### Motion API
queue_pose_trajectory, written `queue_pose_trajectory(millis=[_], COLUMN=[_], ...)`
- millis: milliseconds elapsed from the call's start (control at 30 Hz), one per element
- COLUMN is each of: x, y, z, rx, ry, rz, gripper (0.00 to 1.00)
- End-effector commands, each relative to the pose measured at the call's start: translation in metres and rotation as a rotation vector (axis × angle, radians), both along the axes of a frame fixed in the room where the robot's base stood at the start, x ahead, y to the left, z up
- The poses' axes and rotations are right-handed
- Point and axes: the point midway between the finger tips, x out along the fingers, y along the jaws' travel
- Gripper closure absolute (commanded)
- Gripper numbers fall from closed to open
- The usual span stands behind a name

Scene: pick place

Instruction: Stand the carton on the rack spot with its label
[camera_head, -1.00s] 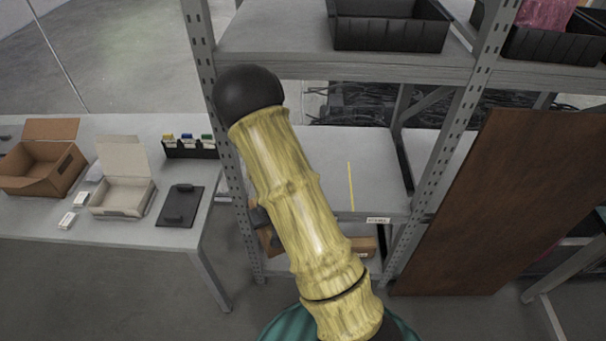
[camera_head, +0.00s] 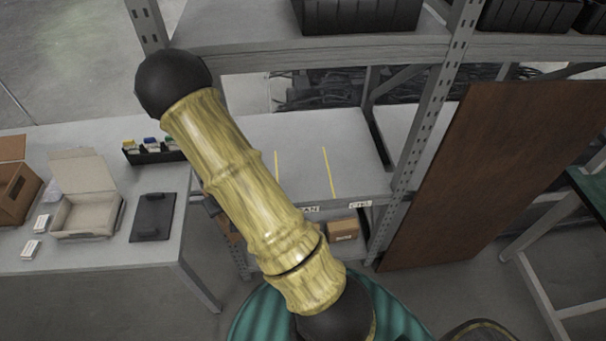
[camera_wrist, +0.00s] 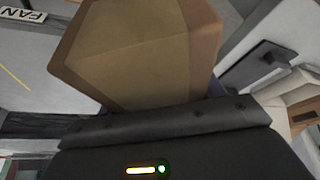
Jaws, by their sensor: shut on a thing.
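A plain brown carton (camera_wrist: 135,60) fills the upper middle of the wrist view, tilted in the picture. My gripper (camera_wrist: 160,108) is shut on it; its dark body covers the carton's near end. No label shows on the faces I see. In the head view my arm hides the gripper and carton. The rack's middle shelf (camera_head: 350,150) has two yellow divider lines and two white front-edge labels.
Black bins (camera_head: 360,15) stand on the upper shelf, and a small box (camera_head: 342,230) sits below the middle shelf. A brown panel (camera_head: 480,170) leans right of the rack. The left table (camera_head: 85,255) holds open boxes and a black tray. The visible middle shelf is bare.

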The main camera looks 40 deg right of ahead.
Motion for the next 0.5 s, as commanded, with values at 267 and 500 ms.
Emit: queue_pose_trajectory(millis=[267, 500], x=[0.027, 0.045], y=[-0.09, -0.205], z=[-0.017, -0.019], rx=[-0.002, -0.001], ry=[-0.004, -0.009], rz=[-0.406, -1.028], gripper=[0.74, 0.74])
